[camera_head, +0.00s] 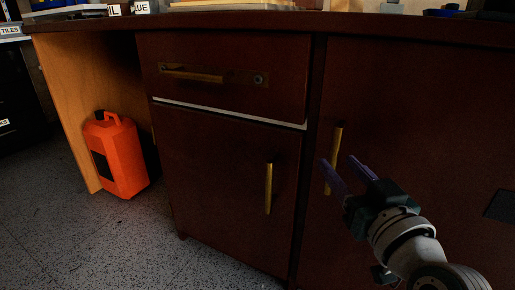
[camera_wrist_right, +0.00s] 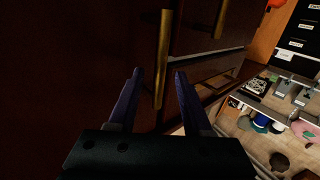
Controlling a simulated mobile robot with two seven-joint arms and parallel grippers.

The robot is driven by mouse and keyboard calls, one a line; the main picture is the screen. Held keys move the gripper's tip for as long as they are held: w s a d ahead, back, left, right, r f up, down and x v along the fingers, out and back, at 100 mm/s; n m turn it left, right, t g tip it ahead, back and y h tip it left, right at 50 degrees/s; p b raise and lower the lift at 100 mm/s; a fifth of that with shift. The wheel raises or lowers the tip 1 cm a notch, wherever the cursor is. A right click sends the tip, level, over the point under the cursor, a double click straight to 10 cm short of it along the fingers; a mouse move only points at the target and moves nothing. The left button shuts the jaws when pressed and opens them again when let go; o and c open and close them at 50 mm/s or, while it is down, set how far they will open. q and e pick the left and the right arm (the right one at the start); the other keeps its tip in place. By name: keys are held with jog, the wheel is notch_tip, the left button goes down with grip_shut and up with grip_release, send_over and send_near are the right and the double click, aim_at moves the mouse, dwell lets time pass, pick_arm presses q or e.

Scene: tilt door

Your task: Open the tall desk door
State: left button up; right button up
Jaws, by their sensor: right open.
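The tall desk door (camera_head: 420,110) is a dark red-brown panel at the right of the head view, and it looks shut. Its upright brass handle (camera_head: 336,145) is near the door's left edge. My right gripper (camera_head: 345,170) is open in front of the handle's lower part, with its purple fingers pointing at the door. In the right wrist view the handle (camera_wrist_right: 163,60) runs down toward the gap between the two open fingers (camera_wrist_right: 159,75). I cannot tell whether the fingers touch it. My left gripper is in neither view.
Left of the tall door are a smaller door (camera_head: 220,180) with an upright brass handle (camera_head: 268,185) and a drawer (camera_head: 225,70) above it. An orange canister (camera_head: 122,155) stands under the desk at the left. The speckled floor (camera_head: 90,235) at front left is clear.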

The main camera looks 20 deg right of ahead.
aim_at(336, 161)
jog(key=shift+w+d+b, duration=0.2)
jog(key=shift+w+b, duration=0.05)
jog(key=shift+w, duration=0.6)
jog(key=shift+w+d+b, duration=0.15)
jog(key=shift+w+b, duration=0.1)
jog(key=shift+w, duration=0.55)
jog(key=shift+c, duration=0.3)
grip_shut()
